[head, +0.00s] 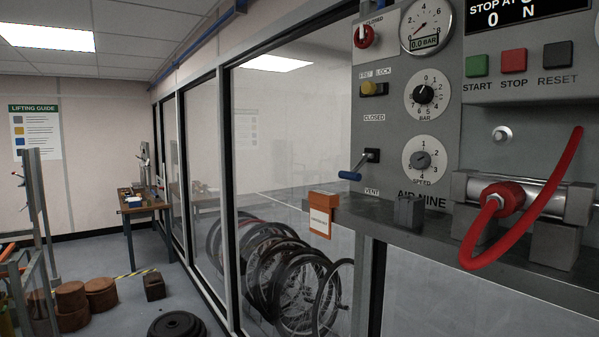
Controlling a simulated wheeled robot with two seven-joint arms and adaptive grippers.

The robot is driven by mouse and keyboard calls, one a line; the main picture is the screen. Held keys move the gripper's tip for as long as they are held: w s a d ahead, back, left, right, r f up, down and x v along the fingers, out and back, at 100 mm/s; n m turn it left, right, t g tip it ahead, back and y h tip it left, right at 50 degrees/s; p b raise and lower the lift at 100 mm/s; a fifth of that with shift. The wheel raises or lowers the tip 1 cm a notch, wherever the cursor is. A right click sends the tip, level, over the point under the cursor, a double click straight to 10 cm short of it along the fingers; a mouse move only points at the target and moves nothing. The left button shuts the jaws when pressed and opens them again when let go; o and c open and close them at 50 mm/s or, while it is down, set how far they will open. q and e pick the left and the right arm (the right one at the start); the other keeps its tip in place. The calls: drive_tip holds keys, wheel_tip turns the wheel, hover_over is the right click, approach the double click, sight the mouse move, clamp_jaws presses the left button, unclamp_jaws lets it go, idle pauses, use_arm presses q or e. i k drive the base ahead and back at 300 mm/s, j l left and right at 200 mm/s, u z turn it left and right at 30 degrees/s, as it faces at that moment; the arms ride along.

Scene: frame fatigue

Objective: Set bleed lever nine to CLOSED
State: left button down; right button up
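The bleed lever (359,166) is on the grey panel marked AIR NINE (421,200). It has a black square pivot (372,155) and a blue grip (350,175). It points left and slightly downward, out from the panel. A CLOSED label (374,118) is above it and a VENT label (371,191) is below it. The grip lies nearer the height of VENT than of CLOSED. Neither of my grippers is in view.
Above the lever are a yellow switch (370,89) and a red knob (366,37). Dials (427,94) are to its right. An orange box (322,214) is below left. A red hose (560,185) loops at the right. Space left of the lever, before the glass, looks clear.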

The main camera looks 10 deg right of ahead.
sight(353, 175)
drive_tip(key=i+j+u, duration=0.1)
drive_tip(key=i+u, duration=0.2)
drive_tip(key=i, duration=0.35)
drive_tip(key=i+u, duration=0.3)
drive_tip(key=i, duration=0.35)
drive_tip(key=i+l+u, duration=0.3)
drive_tip(key=i, duration=0.35)
drive_tip(key=i+u, duration=0.25)
drive_tip(key=i, duration=0.3)
drive_tip(key=i+u, duration=0.25)
drive_tip(key=i, duration=0.3)
drive_tip(key=z, duration=4.2)
